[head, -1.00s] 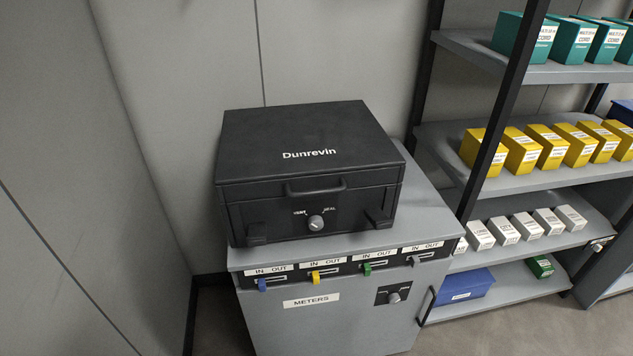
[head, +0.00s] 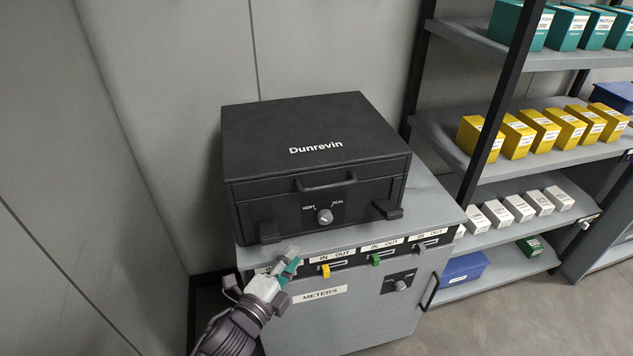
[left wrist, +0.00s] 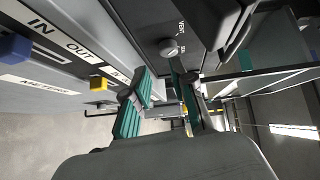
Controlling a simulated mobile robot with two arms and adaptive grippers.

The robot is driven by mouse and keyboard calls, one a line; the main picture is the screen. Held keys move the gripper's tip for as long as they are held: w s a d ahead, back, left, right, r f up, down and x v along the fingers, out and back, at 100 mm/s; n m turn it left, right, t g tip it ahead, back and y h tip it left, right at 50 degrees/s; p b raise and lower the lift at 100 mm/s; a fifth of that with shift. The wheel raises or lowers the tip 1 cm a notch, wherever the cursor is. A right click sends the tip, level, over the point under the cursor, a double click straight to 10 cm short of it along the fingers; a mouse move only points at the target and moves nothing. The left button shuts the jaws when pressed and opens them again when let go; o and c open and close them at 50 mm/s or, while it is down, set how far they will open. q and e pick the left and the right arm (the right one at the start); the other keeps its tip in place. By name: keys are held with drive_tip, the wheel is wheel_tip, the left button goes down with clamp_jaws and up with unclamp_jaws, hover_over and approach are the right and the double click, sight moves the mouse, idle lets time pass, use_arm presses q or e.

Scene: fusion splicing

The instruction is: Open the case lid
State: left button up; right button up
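The black case (head: 288,217), marked Dunrevin, stands on a grey cabinet with its lid (head: 310,125) down. A handle (head: 326,183) runs along the lid's front edge. Below it is a round knob (head: 324,216) marked VENT and SEAL, also seen in the left wrist view (left wrist: 168,47). Two dark latches (head: 269,232) (head: 388,210) sit low on the front. My left gripper (head: 291,257) is in front of the case's lower left, apart from handle and knob. In the left wrist view its teal fingers (left wrist: 161,76) are apart with nothing between them. My right gripper is not in view.
The cabinet (head: 345,315) carries labelled IN/OUT slots with coloured tabs, such as a yellow tab (head: 326,271) and a green tab (head: 376,260), close to my left gripper. A shelf rack (head: 470,128) with boxes stands at the right. The wall is close at the left.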

sight(330, 186)
use_arm(q)
wheel_tip(330, 186, up, 10)
drive_tip(key=s+d+m+t+h, duration=0.1)
drive_tip(key=d+m+t+h, duration=0.1)
drive_tip(key=m, duration=0.1)
drive_tip(key=shift+g, duration=0.3)
drive_tip(key=p+x, duration=0.2)
drive_tip(key=x, duration=1.1)
drive_tip(key=shift+w+a+r, duration=0.1)
drive_tip(key=shift+w+r, duration=0.05)
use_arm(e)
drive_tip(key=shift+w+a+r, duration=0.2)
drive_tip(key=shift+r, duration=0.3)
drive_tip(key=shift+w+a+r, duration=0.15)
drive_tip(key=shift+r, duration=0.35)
use_arm(q)
clamp_jaws()
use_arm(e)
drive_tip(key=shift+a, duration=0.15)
